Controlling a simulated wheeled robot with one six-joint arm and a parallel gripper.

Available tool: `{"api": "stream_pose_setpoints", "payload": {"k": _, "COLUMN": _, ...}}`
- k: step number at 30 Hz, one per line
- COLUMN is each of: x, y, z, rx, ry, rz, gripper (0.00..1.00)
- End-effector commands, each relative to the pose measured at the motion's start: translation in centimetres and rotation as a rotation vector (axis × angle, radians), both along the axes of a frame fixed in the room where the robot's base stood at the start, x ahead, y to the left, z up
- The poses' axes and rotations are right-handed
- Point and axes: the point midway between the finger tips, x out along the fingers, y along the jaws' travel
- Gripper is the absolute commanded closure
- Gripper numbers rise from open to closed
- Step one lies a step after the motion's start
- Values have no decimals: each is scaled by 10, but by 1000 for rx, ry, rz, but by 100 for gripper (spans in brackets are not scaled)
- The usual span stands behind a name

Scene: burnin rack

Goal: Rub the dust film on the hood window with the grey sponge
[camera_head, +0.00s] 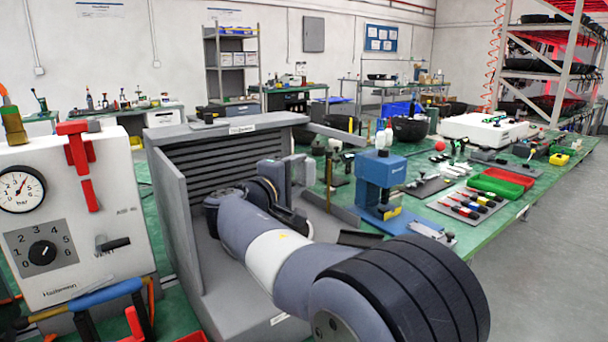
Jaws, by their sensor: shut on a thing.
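The grey hood (172,200) stands open-fronted on the bench, with a dark slatted back, a left side wall and a floor. My arm reaches into it from the lower right. My gripper (296,176) is at the hood's right side, seen from behind and partly hidden by my wrist. It is shut on a small grey block that looks like the grey sponge (300,163). I cannot make out the window pane or the dust film. Whether the sponge touches the window cannot be told.
A white panel with a pressure gauge (21,188) and a dial stands left of the hood. A blue press (381,180) stands close to the right of my gripper. Red and green trays (497,187) and screwdrivers lie farther right on the green bench (470,228).

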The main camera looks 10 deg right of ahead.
Motion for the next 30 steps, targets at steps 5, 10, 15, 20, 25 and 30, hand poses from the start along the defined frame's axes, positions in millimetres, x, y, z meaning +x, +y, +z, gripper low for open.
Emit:
{"api": "stream_pose_setpoints", "payload": {"k": 5, "x": 0, "y": 0, "z": 0, "rx": 0, "ry": 0, "rz": 0, "gripper": 65}}
{"api": "stream_pose_setpoints", "payload": {"k": 10, "x": -1, "y": 3, "z": 0, "rx": 0, "ry": 0, "rz": 1, "gripper": 65}}
{"api": "stream_pose_setpoints", "payload": {"k": 15, "x": -6, "y": 15, "z": -1, "rx": 0, "ry": 0, "rz": 3, "gripper": 65}}
{"api": "stream_pose_setpoints", "payload": {"k": 20, "x": -11, "y": 27, "z": 0, "rx": 0, "ry": 0, "rz": 2, "gripper": 65}}
{"api": "stream_pose_setpoints", "payload": {"k": 25, "x": -12, "y": 30, "z": 0, "rx": 0, "ry": 0, "rz": 3, "gripper": 65}}
{"api": "stream_pose_setpoints", "payload": {"k": 30, "x": -12, "y": 31, "z": 1, "rx": 1, "ry": -1, "rz": 6, "gripper": 65}}
